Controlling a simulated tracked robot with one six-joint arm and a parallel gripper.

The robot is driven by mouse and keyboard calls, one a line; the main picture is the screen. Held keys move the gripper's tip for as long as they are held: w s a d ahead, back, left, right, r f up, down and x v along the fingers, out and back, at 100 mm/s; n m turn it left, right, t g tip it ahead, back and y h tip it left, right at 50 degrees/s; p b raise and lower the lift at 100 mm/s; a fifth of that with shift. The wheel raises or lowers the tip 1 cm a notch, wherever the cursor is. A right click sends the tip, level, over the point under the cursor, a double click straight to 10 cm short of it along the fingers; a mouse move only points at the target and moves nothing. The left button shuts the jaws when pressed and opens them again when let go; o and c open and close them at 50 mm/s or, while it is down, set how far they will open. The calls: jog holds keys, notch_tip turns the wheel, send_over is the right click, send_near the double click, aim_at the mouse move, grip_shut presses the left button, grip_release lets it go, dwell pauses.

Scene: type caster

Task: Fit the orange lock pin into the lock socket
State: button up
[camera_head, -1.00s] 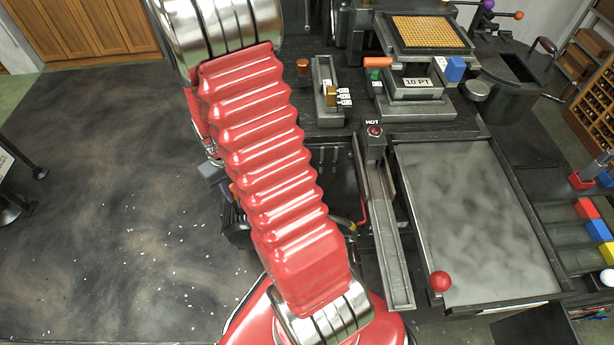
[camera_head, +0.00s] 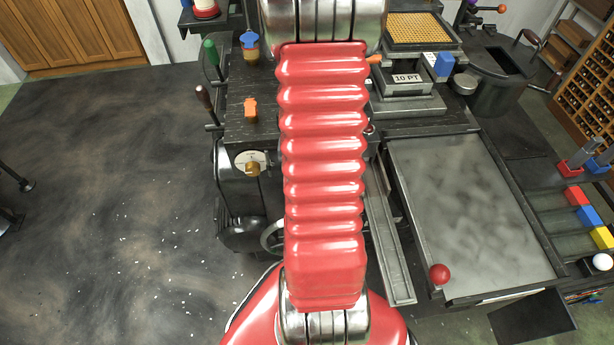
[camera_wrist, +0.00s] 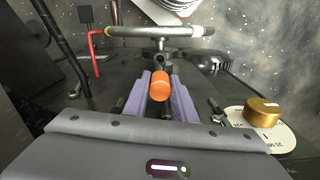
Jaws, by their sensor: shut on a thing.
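My gripper (camera_wrist: 160,96) shows in the wrist view with two purple fingers, shut on the orange lock pin (camera_wrist: 160,80). Only the pin's rounded orange end shows between the fingers; the rest of it is hidden. It is held above a dark surface, with a brass dial (camera_wrist: 262,110) to the right and a handwheel (camera_wrist: 160,32) beyond. In the head view my red arm covers the gripper and the held pin. I cannot make out the lock socket in either view.
In the head view, an orange T-shaped piece (camera_head: 250,108) and a dial (camera_head: 251,163) are on the machine left of my arm, with green (camera_head: 211,51) and dark (camera_head: 205,98) handles. A flat tray (camera_head: 470,200) lies right. A red ball (camera_head: 439,273) is near its corner.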

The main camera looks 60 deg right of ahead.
jog(key=shift+s, duration=0.1)
dwell(0.3)
jog(key=shift+f, duration=2.9)
notch_tip(320, 180, down, 6)
dwell(3.1)
jog(key=o, duration=1.2)
jog(key=shift+c, duration=0.2)
